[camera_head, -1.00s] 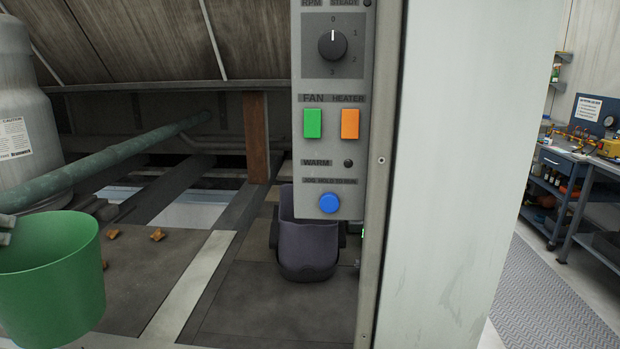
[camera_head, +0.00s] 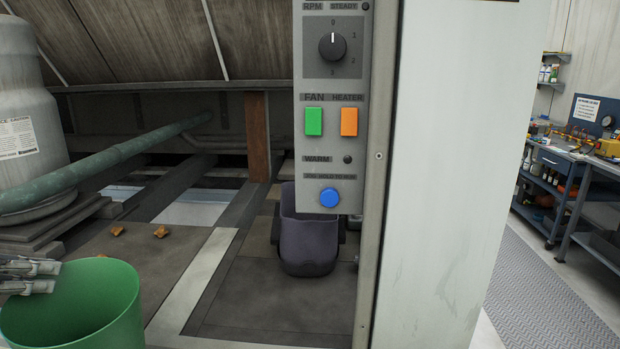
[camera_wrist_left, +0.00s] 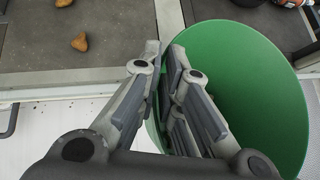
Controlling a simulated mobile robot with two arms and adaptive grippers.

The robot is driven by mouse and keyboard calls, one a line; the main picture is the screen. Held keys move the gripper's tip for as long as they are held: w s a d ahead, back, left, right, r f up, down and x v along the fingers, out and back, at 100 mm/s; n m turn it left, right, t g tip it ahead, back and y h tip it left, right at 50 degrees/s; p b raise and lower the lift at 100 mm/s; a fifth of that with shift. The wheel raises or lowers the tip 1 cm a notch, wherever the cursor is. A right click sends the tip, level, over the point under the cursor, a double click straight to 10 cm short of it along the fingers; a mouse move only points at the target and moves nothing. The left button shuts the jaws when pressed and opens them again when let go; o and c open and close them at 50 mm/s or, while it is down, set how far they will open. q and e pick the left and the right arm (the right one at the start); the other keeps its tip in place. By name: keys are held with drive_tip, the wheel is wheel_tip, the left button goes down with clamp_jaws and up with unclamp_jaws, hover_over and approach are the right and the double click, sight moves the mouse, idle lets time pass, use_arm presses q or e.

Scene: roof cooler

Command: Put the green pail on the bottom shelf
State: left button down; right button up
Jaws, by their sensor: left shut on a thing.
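The green pail (camera_head: 85,305) is at the lower left of the head view, upright and cut off by the bottom edge. My left gripper (camera_head: 50,275) reaches in from the left and is shut on the pail's rim. In the left wrist view its fingers (camera_wrist_left: 166,65) pinch the pail wall, one inside and one outside. The inside of the pail (camera_wrist_left: 250,80) looks empty where it shows. A workbench at the right has a lower shelf (camera_head: 602,246); I cannot tell whether it is the task's bottom shelf. My right gripper is not in view.
A control panel (camera_head: 333,80) on a pale cabinet wall (camera_head: 440,200) stands at the middle. A dark bin (camera_head: 308,245) sits below it. A green pipe (camera_head: 110,165) and a grey tank (camera_head: 25,110) are at the left. Striped floor (camera_head: 540,295) is clear at the right.

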use_arm(q)
drive_tip(key=s+d+f+m+g+h, duration=0.25)
drive_tip(key=d+f, duration=0.25)
drive_tip(key=d, duration=0.5)
drive_tip(key=s+d+f+m+g+h, duration=0.1)
drive_tip(key=s+d+f+m+h, duration=0.25)
drive_tip(key=d, duration=0.65)
drive_tip(key=s+d+f+m+g, duration=0.2)
drive_tip(key=d+f+m, duration=0.1)
drive_tip(key=d+f, duration=0.55)
drive_tip(key=a+n+t, duration=0.1)
drive_tip(key=a+r+p, duration=0.1)
drive_tip(key=a, duration=0.1)
drive_tip(key=shift+s+a+r+n+t+y, duration=0.1)
drive_tip(key=shift+a+r+n+t+y, duration=0.05)
drive_tip(key=shift+a+n+t+y, duration=0.2)
drive_tip(key=shift+d+r, duration=0.1)
drive_tip(key=shift+r, duration=0.05)
idle(0.3)
idle(0.5)
